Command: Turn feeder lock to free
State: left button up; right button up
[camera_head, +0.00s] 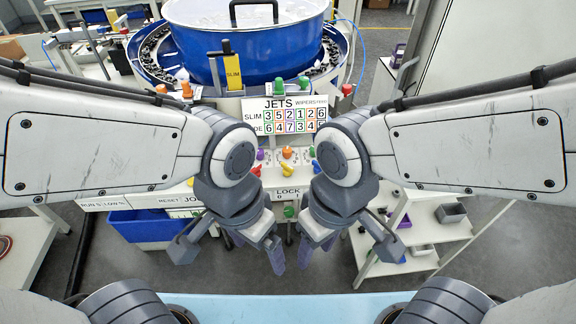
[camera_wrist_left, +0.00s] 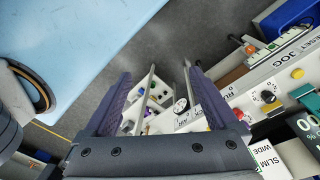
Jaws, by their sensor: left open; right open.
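The lock panel (camera_head: 287,193) is the small white label reading LOCK, low in the middle of the feeder front in the head view. A green knob (camera_head: 289,211) sits just under it; its exact setting is too small to tell. My left gripper (camera_head: 252,246) is open and empty, low and left of the knob. In the left wrist view its two purple fingers (camera_wrist_left: 158,98) stand wide apart with nothing between them. My right gripper (camera_head: 317,247) is open and empty, low and right of the knob. Neither gripper touches the knob. I cannot pick out the lock in the left wrist view.
Above the lock are several coloured knobs (camera_head: 287,152) and the JETS board (camera_head: 292,115), partly covered by my arms. The blue bowl (camera_head: 262,50) stands behind. A blue bin (camera_head: 150,228) is at left, a white shelf cart (camera_head: 425,238) at right. Grey floor (camera_head: 500,262) lies open at right.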

aim_at(287, 170)
jog(key=k, duration=1.3)
jog(key=u, duration=0.8)
jog(key=i, duration=1.4)
jog(key=z, duration=0.2)
